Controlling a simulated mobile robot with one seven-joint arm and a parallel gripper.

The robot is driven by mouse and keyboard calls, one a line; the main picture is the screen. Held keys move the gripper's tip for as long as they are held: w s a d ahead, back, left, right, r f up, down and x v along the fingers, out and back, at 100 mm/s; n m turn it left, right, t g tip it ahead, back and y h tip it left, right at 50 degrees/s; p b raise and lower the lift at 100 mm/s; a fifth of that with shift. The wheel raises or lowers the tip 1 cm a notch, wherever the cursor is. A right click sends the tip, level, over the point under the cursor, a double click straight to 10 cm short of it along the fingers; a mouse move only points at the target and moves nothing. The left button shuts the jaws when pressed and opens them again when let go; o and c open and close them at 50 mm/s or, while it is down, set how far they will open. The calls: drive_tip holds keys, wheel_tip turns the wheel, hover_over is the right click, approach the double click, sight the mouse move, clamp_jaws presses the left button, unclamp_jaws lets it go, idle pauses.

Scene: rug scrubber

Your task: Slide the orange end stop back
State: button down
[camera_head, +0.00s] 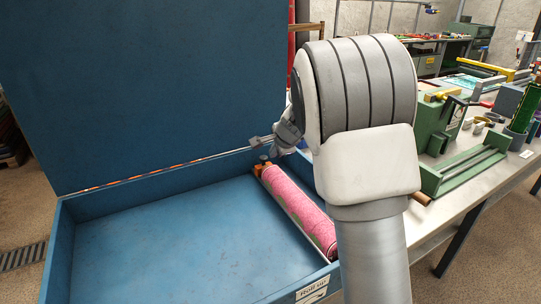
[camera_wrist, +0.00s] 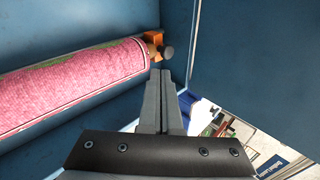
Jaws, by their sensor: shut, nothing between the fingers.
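The orange end stop (camera_head: 262,168) sits at the far end of the pink rolled rug (camera_head: 298,207) inside the blue box (camera_head: 180,235). In the wrist view the orange end stop (camera_wrist: 152,43) has a grey round knob (camera_wrist: 168,53) on its side. The pink rug (camera_wrist: 70,86) ends right beside the stop. My gripper (camera_head: 257,142) is shut and empty, above the far right corner of the box. In the wrist view its fingertips (camera_wrist: 161,72) point at the stop and lie close to the knob; I cannot tell if they touch it.
The blue lid (camera_head: 150,80) stands open behind the box. The right wall of the box runs close along the rug. A workbench with green machines (camera_head: 465,165) stands to the right. The box floor left of the rug is clear.

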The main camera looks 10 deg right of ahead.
sight(262, 158)
drive_tip(key=b+x, duration=0.1)
drive_tip(key=x, duration=0.7)
drive_tip(key=shift+w+f, duration=0.2)
drive_tip(key=shift+w, duration=0.05)
drive_tip(key=shift+w+r, duration=0.1)
drive_tip(key=shift+w+a, duration=0.1)
drive_tip(key=shift+w, duration=0.15)
drive_tip(key=shift+w+a+p, duration=0.3)
drive_tip(key=shift+w+p, duration=0.1)
drive_tip(key=shift+w, duration=0.35)
drive_tip(key=shift+w+a+p, duration=0.25)
drive_tip(key=shift+w+p, duration=0.15)
drive_tip(key=shift+w, duration=0.4)
drive_tip(key=shift+r, duration=0.25)
